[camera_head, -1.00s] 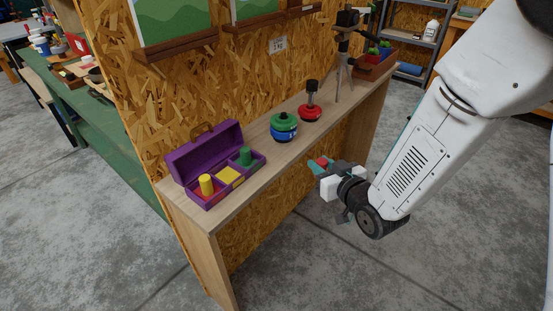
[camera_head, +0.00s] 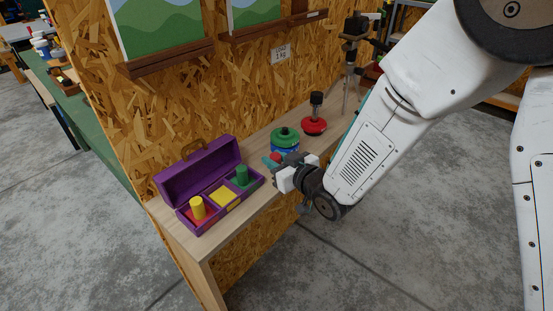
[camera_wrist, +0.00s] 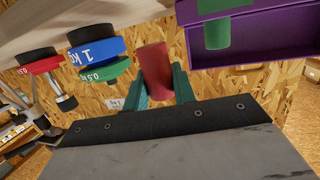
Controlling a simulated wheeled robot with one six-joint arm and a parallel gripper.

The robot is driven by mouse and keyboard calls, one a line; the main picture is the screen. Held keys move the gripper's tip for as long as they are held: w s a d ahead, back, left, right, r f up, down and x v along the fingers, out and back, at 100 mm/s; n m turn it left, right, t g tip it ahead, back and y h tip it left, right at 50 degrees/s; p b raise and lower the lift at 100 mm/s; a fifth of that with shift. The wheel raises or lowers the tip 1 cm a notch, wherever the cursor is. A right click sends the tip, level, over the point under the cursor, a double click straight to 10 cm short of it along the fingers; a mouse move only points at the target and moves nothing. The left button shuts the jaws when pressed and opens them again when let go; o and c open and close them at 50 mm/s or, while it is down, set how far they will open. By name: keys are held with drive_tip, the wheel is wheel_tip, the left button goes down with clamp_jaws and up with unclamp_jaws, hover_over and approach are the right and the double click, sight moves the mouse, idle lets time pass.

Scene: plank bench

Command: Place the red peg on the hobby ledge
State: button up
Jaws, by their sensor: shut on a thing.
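My gripper (camera_head: 273,160) is shut on the red peg (camera_wrist: 154,70), held between its green fingers in the wrist view. In the head view only a small red part of the peg shows at the fingertips. The gripper is in front of the long wooden ledge (camera_head: 262,146), overlapping its front edge in the picture; the peg's height above it is hard to tell. An open purple box (camera_head: 182,176) stands on the ledge to the left, holding a yellow peg (camera_head: 198,208), a yellow square (camera_head: 223,196) and a green peg (camera_head: 241,175). The wrist view is upside down.
A green and blue weight stack (camera_head: 285,138) stands just behind the gripper. A red-based weight with a black post (camera_head: 314,124) and a tripod (camera_head: 347,85) stand farther right. An OSB wall (camera_head: 155,110) backs the ledge. The ledge's near left end (camera_head: 185,240) is bare.

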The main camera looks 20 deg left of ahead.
drive_tip(key=shift+w+a+f, duration=0.1)
drive_tip(key=shift+w+a, duration=0.05)
drive_tip(key=shift+w, duration=0.5)
drive_tip(key=shift+f, duration=1.7)
drive_tip(key=shift+f, duration=0.2)
drive_tip(key=o, duration=1)
drive_tip(key=shift+r, duration=0.15)
drive_tip(key=shift+s+d+r, duration=0.1)
drive_tip(key=shift+s+d, duration=0.05)
drive_tip(key=shift+d, duration=0.05)
drive_tip(key=v, duration=1.1)
drive_tip(key=shift+s+d, duration=0.1)
drive_tip(key=shift+d, duration=0.1)
